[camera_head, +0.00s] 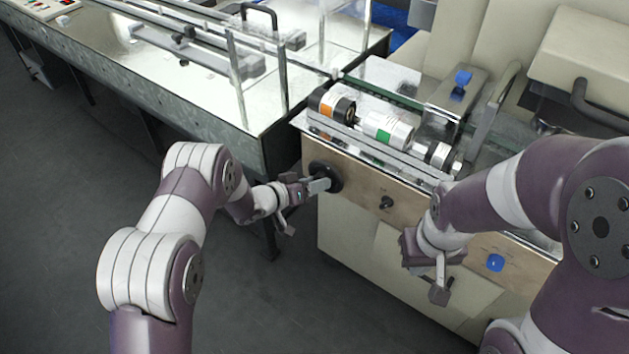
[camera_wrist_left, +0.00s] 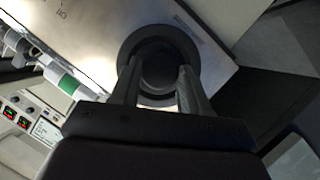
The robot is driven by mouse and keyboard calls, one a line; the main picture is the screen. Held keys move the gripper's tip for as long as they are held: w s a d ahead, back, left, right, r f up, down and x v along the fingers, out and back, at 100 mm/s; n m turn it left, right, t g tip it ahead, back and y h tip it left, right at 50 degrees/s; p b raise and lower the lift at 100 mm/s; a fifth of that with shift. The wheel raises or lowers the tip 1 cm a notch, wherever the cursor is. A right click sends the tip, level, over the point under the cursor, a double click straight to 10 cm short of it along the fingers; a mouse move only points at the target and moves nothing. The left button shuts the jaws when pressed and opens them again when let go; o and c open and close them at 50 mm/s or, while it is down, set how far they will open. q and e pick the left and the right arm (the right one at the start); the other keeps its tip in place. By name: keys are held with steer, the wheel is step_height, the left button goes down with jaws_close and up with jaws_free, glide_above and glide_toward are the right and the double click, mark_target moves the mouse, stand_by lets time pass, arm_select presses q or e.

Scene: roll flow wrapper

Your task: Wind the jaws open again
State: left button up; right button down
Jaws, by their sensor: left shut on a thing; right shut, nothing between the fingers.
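A round black handwheel (camera_head: 326,177) sits on the tan front panel of the machine, at its left end. My left gripper (camera_head: 322,185) is at the handwheel and shut on it. In the left wrist view my left gripper's two fingers (camera_wrist_left: 157,92) reach onto the dark handwheel (camera_wrist_left: 160,42), one on each side of its hub. Exactly where they touch is dark and hard to see. My right gripper (camera_head: 440,290) is shut and empty, in front of the panel's right part. The jaws cannot be made out clearly in either view.
Cylinders with orange and green bands (camera_head: 388,130) lie behind a metal rail on top of the machine. A small black knob (camera_head: 386,203) and a blue button (camera_head: 495,263) are on the panel. A metal conveyor table (camera_head: 190,90) stands at left. The floor in front is clear.

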arm_select(q)
steer(key=shift+f+n+h, duration=0.15)
steer(key=shift+n+h, duration=0.45)
steer(key=shift+n, duration=0.2)
steer(key=o, duration=1.1)
steer(key=shift+c, duration=0.2)
steer(key=shift+a, duration=0.1)
steer(key=p+v, duration=0.1)
steer(key=v, duration=1.1)
steer(key=shift+a, duration=0.35)
